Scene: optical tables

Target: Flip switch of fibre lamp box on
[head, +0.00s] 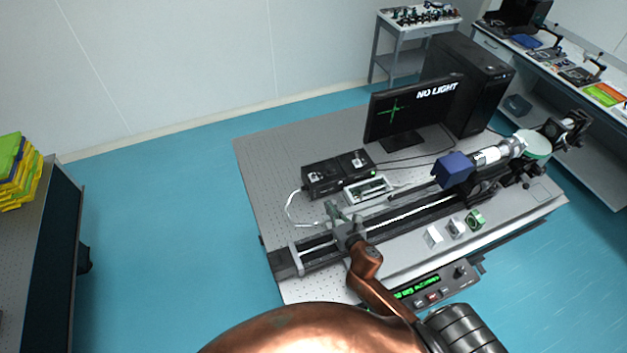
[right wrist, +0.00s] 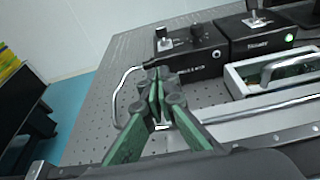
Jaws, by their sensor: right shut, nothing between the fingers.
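Two black boxes stand side by side on the optical table. The left box (head: 321,179) has a pale cable from its left side; in the right wrist view this box (right wrist: 188,62) shows a toggle and a knob on top. The right box (right wrist: 262,40) has a lit green lamp on its front and an upright lever on top. The labels are too small to read, so I cannot be sure which is the fibre lamp box. My right gripper (right wrist: 160,76) is shut and empty, in front of the left box and apparently apart from it. My left gripper is out of view.
The monitor (head: 415,112) reads "NO LIGHT". The pale cable (right wrist: 117,93) curves close to the left of my right gripper. A metal tray-like frame (head: 368,190) and a long rail (head: 415,215) lie in front of the boxes. The table's left side (head: 262,165) is clear.

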